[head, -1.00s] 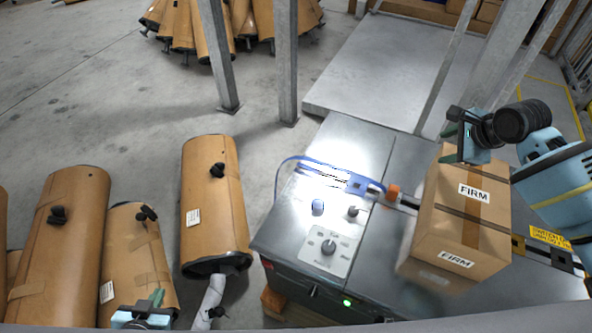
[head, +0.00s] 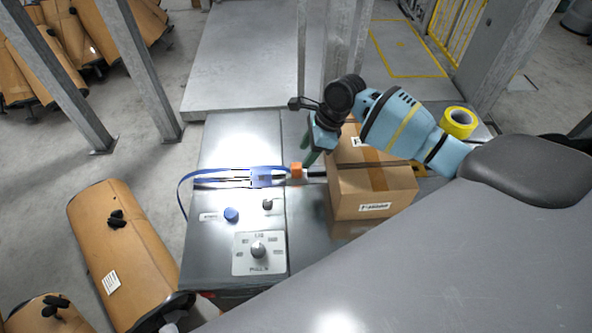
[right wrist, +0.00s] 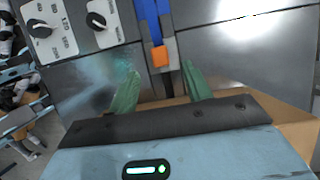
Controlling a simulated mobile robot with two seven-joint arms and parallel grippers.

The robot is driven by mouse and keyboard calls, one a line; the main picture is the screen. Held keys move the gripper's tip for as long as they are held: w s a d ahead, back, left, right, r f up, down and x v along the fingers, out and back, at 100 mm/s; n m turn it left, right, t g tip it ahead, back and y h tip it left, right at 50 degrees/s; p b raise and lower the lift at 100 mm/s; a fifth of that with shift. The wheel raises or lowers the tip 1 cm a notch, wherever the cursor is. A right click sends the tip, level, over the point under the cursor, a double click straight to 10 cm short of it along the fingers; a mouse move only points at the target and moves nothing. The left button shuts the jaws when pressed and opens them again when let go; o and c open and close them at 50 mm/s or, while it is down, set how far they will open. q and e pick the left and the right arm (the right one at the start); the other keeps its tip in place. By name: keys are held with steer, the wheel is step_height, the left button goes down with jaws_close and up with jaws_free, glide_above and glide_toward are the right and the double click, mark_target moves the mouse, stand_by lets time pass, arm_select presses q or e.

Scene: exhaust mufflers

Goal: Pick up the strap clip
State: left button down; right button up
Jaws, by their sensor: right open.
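The strap clip appears to be the small orange block (head: 296,172) at the right end of the blue strap (head: 186,186), beside a blue buckle (head: 262,177), on the grey strapping machine. My right gripper (head: 313,152) is open and empty, with green fingers, just behind and to the right of the orange clip. In the right wrist view the orange clip (right wrist: 159,56) lies just beyond the open fingertips (right wrist: 160,73), roughly centred between them. I cannot tell the exact height gap. My left gripper is not in view.
A taped carton (head: 375,190) stands on the machine close to the right gripper. Yellow tape (head: 459,122) sits behind.

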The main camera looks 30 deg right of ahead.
mark_target(297, 165)
steer(key=shift+b+x, duration=0.5)
steer(key=shift+x, duration=2.05)
steer(key=shift+r, duration=0.1)
steer(key=shift+c, duration=0.9)
steer(key=c, duration=0.8)
step_height(297, 165, up, 10)
steer(key=shift+a+p, duration=0.1)
steer(key=shift+p, duration=0.9)
steer(key=shift+c, duration=0.2)
steer(key=shift+w, duration=0.1)
